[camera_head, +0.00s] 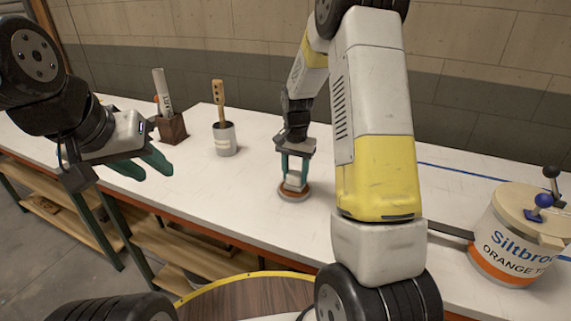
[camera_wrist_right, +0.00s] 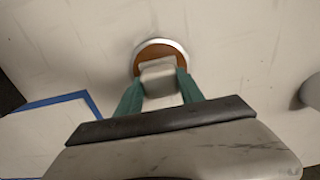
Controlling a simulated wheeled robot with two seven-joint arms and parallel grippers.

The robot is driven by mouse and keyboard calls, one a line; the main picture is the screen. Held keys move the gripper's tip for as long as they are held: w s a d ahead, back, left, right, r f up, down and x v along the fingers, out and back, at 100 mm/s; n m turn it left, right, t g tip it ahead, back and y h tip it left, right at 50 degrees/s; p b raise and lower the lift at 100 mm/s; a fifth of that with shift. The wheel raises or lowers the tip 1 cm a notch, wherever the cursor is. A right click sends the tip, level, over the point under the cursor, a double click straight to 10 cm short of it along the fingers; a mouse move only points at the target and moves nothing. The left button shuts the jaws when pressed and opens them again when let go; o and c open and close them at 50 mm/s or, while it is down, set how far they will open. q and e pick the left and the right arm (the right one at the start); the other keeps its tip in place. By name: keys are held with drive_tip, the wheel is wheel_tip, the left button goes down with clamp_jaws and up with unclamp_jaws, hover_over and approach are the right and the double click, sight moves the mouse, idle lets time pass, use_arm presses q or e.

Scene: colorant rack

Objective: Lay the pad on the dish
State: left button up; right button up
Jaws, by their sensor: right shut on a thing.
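The dish (camera_head: 294,197) is a small round piece with a pale rim and an orange-brown inside, lying on the white bench. It also shows in the right wrist view (camera_wrist_right: 150,51). My right gripper (camera_head: 294,177) is shut on the pad (camera_head: 295,183), a small pale block. In the right wrist view the pad (camera_wrist_right: 159,76) sits between the teal fingers and covers part of the dish. The pad is over the dish; I cannot tell if it touches it. My left gripper (camera_head: 154,173) is open and empty, at the left near the bench's front edge.
A brown wooden holder (camera_head: 172,129) with a white tube and a grey-white cup (camera_head: 225,140) with a wooden tool stand left of the dish. A large labelled tub (camera_head: 510,240) stands at the right. A blue line (camera_head: 455,172) marks the bench. The bench around the dish is clear.

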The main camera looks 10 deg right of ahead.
sight(295, 173)
drive_tip(key=shift+f, duration=0.25)
drive_tip(key=o, duration=1.3)
drive_tip(key=shift+o, duration=0.2)
wheel_tip(295, 173, up, 12)
drive_tip(key=s+r+n+t+y, duration=0.1)
drive_tip(key=s+r+n+t, duration=0.2)
drive_tip(key=s+r, duration=0.7)
drive_tip(key=s+a+r+n+t, duration=0.1)
drive_tip(key=s+n, duration=0.1)
drive_tip(key=s, duration=0.5)
drive_tip(key=s+a+r+n+t+y, duration=0.1)
drive_tip(key=s+n+t, duration=0.1)
drive_tip(key=s, duration=0.6)
drive_tip(key=shift+a+r, duration=0.15)
drive_tip(key=shift+a, duration=0.25)
